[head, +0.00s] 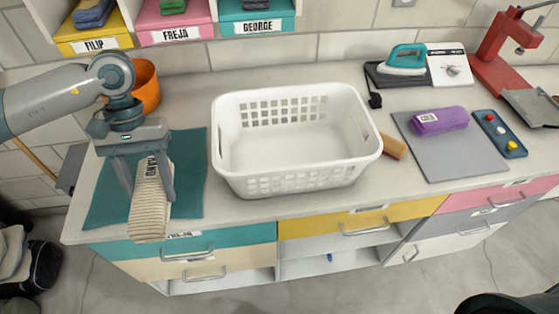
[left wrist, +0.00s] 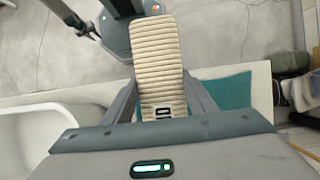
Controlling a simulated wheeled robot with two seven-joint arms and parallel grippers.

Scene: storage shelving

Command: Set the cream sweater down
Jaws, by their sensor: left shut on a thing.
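The cream sweater (head: 148,212) is a folded, ribbed bundle with a black-and-white label. My left gripper (head: 152,190) is shut on it, with one finger on each side. In the head view the sweater overlaps the teal mat (head: 102,205) at the left end of the counter and extends past the counter's front edge. Whether it touches the mat is hard to tell. In the left wrist view the sweater (left wrist: 157,55) sits between the fingers of my left gripper (left wrist: 163,95), its label near the palm. My right gripper is not in view.
An empty white basket (head: 290,184) stands right of the mat. An orange pot (head: 147,85) is behind my left gripper. A grey mat (head: 470,152) with a purple folded garment (head: 438,121) lies at right. Labelled bins, including the teal GEORGE bin (head: 258,18), line the back.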

